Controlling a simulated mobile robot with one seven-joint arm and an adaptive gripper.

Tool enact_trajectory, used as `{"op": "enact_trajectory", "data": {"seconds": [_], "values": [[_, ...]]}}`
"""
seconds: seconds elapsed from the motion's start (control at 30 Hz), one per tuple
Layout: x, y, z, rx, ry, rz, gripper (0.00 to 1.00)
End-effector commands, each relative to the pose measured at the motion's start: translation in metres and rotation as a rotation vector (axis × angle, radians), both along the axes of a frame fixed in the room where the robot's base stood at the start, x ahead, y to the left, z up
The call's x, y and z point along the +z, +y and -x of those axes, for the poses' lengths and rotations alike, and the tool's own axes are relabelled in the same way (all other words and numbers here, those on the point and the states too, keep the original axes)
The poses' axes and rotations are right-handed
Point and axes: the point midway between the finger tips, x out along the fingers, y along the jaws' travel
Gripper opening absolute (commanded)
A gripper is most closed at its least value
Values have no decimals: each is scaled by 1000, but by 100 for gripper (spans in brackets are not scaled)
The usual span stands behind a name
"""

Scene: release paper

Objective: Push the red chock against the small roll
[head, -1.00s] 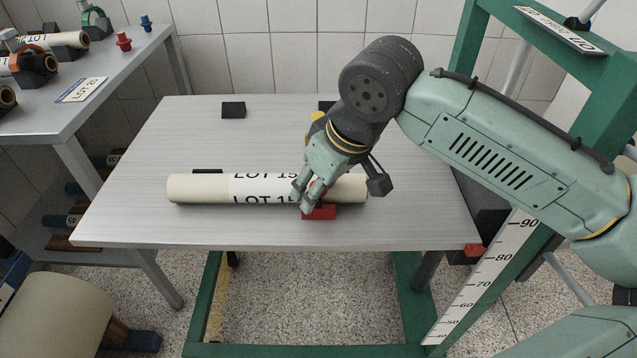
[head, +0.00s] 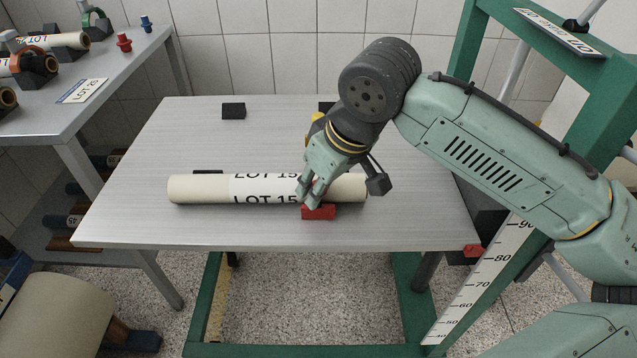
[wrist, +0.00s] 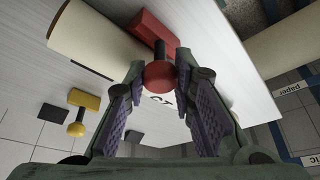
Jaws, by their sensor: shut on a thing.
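The small roll (head: 200,190), cream with a LOT 15 label, lies across the metal table; it also shows in the wrist view (wrist: 85,35). The red chock (head: 319,213) sits on the table at the near side of the roll, towards its right end. The chock's body (wrist: 150,28) lies beside the roll in the wrist view; I cannot tell whether they touch. My gripper (head: 308,197) is shut on the chock's round red knob (wrist: 159,75), which stands between the fingertips. The fingers hide part of the knob in the head view.
A yellow chock (wrist: 84,105) stands on the far side of the roll. Black blocks (head: 233,110) lie towards the table's back. The table's front edge (head: 270,246) is close to the red chock. A side bench (head: 130,60) with more rolls stands at the left.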

Motion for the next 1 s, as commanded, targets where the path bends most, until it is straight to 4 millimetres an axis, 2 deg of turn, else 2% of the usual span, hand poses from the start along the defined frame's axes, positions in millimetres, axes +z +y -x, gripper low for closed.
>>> {"op": "enact_trajectory", "data": {"seconds": [0.3, 0.33, 0.6, 0.87, 1.0], "values": [[1, 0, -3, -4, -3, -2, 0], [1, 0, -3, -4, -3, -2, 26], [0, 0, -2, -3, -3, -1, 43], [1, 0, -2, -3, -2, -1, 43], [8, -2, 0, -3, -4, -1, 43]]}}
